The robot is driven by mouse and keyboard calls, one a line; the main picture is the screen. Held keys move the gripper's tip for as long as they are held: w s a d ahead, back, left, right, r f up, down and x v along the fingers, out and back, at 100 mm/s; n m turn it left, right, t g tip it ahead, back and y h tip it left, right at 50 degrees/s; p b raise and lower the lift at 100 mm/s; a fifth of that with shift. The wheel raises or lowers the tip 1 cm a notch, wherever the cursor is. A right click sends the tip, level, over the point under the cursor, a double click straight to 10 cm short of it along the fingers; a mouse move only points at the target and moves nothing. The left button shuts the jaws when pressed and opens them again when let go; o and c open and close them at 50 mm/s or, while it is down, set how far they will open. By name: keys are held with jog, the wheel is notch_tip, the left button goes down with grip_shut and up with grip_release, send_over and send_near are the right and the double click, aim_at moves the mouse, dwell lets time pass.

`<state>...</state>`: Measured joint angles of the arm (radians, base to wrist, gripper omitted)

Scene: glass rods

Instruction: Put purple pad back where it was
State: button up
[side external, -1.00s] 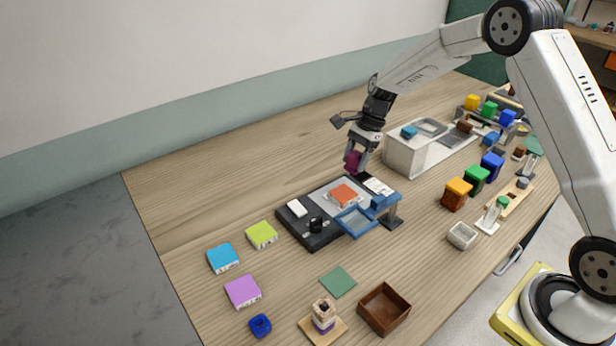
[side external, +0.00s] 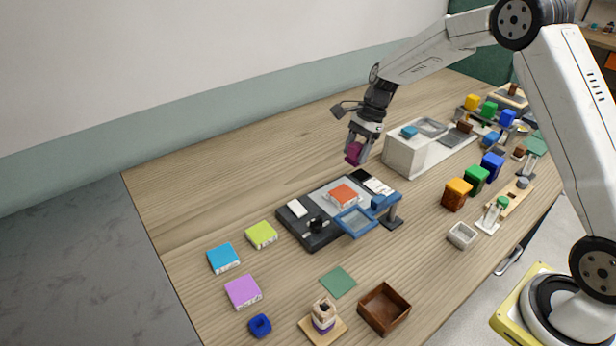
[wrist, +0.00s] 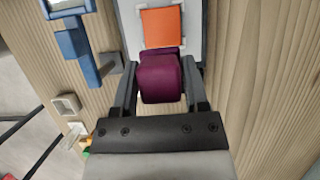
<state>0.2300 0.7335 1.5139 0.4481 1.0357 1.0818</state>
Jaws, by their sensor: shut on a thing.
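The light purple pad (side external: 243,291) lies flat on the table at the front left, clear of my gripper. My gripper (side external: 357,148) is shut on a dark purple block (side external: 353,154) and holds it above the table, behind the black board (side external: 310,240). In the wrist view the block (wrist: 160,78) sits between both fingers, its underside hidden. An orange pad (side external: 343,194) lies on the grey plate of the board, and it shows beyond the block in the wrist view (wrist: 162,28).
A blue pad (side external: 223,257) and a lime pad (side external: 262,234) lie near the purple pad. A blue-framed lens (side external: 356,222) overhangs the board. A green square (side external: 338,282) and brown box (side external: 384,308) are in front. A white block-like stand (side external: 405,157) is right of my gripper.

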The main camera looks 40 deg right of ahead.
notch_tip(320, 180, up, 5)
jog(key=shift+f, duration=0.15)
jog(key=s+a+n+g, duration=0.2)
jog(key=s+a+n, duration=0.25)
jog(key=s, duration=0.45)
jog(key=n+g+h, duration=0.1)
jog(key=n, duration=0.4)
send_over(391, 277)
jog(key=w, duration=0.1)
notch_tip(391, 277, down, 10)
jog(key=d, duration=0.1)
jog(key=shift+w+m, duration=0.1)
jog(key=shift+m, duration=0.15)
jog(key=shift+f, duration=2.2)
jog(key=shift+f, duration=1.75)
jog(key=shift+f, duration=0.15)
